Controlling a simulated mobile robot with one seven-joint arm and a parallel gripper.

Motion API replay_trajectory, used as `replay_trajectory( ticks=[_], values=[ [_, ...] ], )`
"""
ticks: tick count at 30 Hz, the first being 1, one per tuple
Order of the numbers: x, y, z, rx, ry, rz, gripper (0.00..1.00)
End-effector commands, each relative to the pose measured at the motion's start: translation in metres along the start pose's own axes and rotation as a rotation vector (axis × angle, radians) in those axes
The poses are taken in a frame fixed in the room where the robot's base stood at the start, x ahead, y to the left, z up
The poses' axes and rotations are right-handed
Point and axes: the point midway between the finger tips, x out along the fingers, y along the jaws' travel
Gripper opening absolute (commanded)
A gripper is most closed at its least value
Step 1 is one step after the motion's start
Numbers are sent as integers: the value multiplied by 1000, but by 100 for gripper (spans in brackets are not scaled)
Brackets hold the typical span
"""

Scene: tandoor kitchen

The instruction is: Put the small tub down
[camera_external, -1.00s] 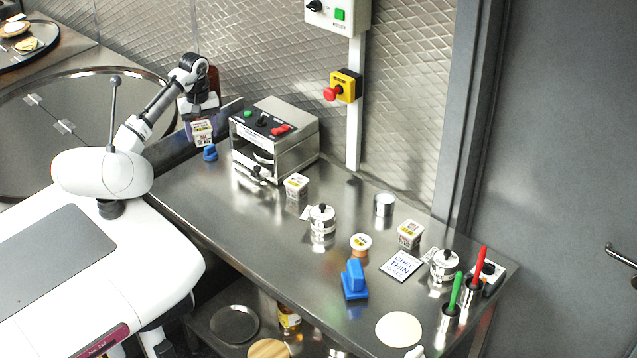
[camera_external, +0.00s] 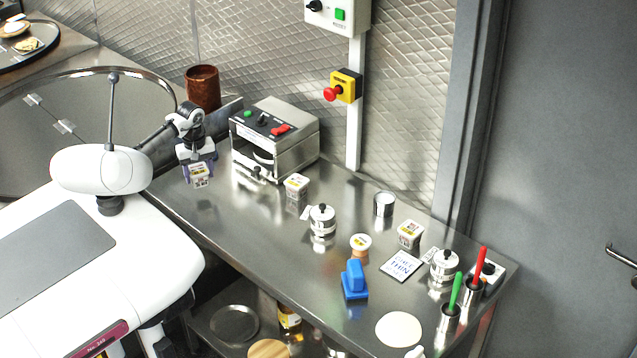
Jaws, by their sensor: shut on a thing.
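My gripper (camera_external: 197,168) points down over the left end of the steel counter (camera_external: 262,232). It is shut on a small white tub (camera_external: 200,179) with a printed yellow, black and red label, held upright between the fingers. The tub is low over the counter, with a faint reflection below it. I cannot tell whether its base touches the steel. Similar small tubs stand on the counter near the steel machine (camera_external: 275,138): one in front of it (camera_external: 296,185) and one further right (camera_external: 410,231).
Bare counter lies to the right of and in front of my gripper. Lidded steel pots (camera_external: 322,219) (camera_external: 445,264), a steel cup (camera_external: 384,204), a round tub (camera_external: 361,243), a blue press (camera_external: 354,281) and a printed card (camera_external: 402,265) stand further right. A brown pot (camera_external: 203,90) is behind.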

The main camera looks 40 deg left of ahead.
Motion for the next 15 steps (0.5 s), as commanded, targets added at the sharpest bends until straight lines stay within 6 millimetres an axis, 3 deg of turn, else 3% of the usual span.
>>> replay_trajectory(
  ticks=[7, 15],
  values=[
    [34, 0, 0, 0, -1, -1, 30],
    [41, 0, 0, 0, 0, -1, 30]
  ],
)
